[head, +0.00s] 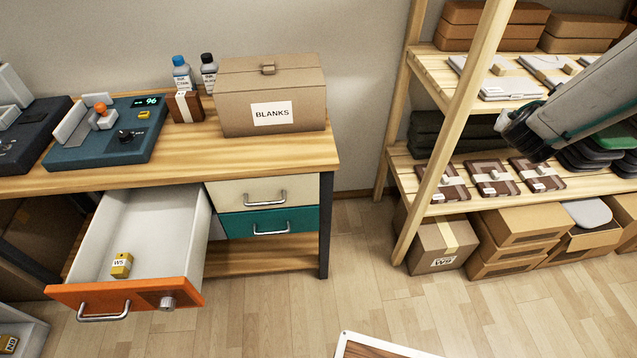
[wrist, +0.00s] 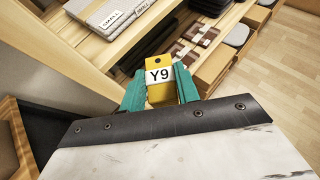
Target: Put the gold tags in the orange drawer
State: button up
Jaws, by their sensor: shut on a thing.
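The orange drawer (head: 175,290) is pulled open under the left bench. A gold tag labelled W5 (head: 121,265) lies inside it, near the front. In the wrist view, my gripper (wrist: 160,92) has its teal fingers shut on a gold tag labelled Y9 (wrist: 159,64). The tag's upper end, with a hole, sticks out past the fingers. In the head view my arm reaches in from the right, in front of the shelves and well away from the drawer; the fingers and held tag cannot be made out there.
A small gold piece (head: 144,115) sits on the blue press (head: 110,140). A BLANKS box (head: 270,95) stands on the bench. Wooden shelves (head: 428,195) with trays and boxes fill the right. A tagged item (head: 8,344) shows in a grey bin at lower left.

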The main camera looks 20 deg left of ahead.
aim_at(177, 253)
jog(key=z, duration=1.9)
jog(key=k, duration=1.85)
jog(key=u, duration=2.1)
jog(key=i, duration=0.5)
jog(key=u, duration=0.05)
